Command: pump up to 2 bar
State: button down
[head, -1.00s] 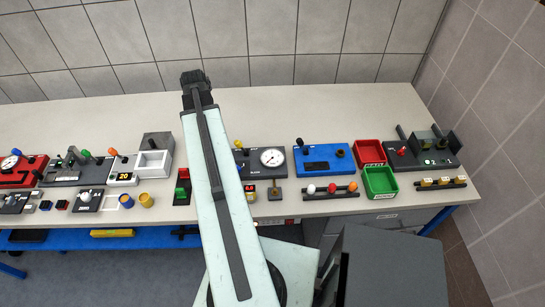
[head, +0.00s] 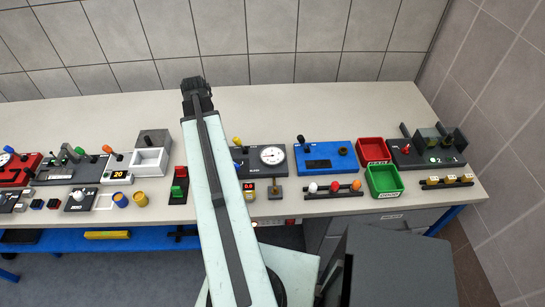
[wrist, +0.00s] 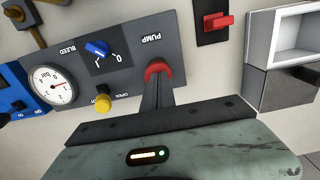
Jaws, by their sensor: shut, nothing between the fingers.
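The dark grey pump panel (head: 258,173) lies on the table, partly hidden behind my arm. Its round white gauge (head: 272,155) also shows in the wrist view (wrist: 52,85); I cannot read the needle surely. The wrist view also shows a blue BLEED knob (wrist: 97,48), a yellow knob (wrist: 103,102) and a red pump handle (wrist: 157,69) by the word PUMP. My gripper (wrist: 157,92) is shut and empty. Its fingers point at the red handle and overlap it in the picture; I cannot tell if they touch.
A red switch on a black base (head: 179,187) and a white open box (head: 150,160) stand left of the panel. A blue box (head: 325,157) stands right of it, then red and green trays (head: 384,182). The back strip of the table is clear.

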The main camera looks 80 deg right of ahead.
jog(key=shift+r+p, duration=2.05)
jog(key=shift+p, duration=0.2)
jog(key=shift+f, duration=0.1)
dwell(0.3)
jog(key=shift+f+b, duration=1.3)
jog(key=shift+b, duration=0.1)
dwell(1.1)
jog(key=shift+r+p, duration=1.35)
jog(key=shift+f, duration=0.25)
jog(key=shift+r, duration=0.35)
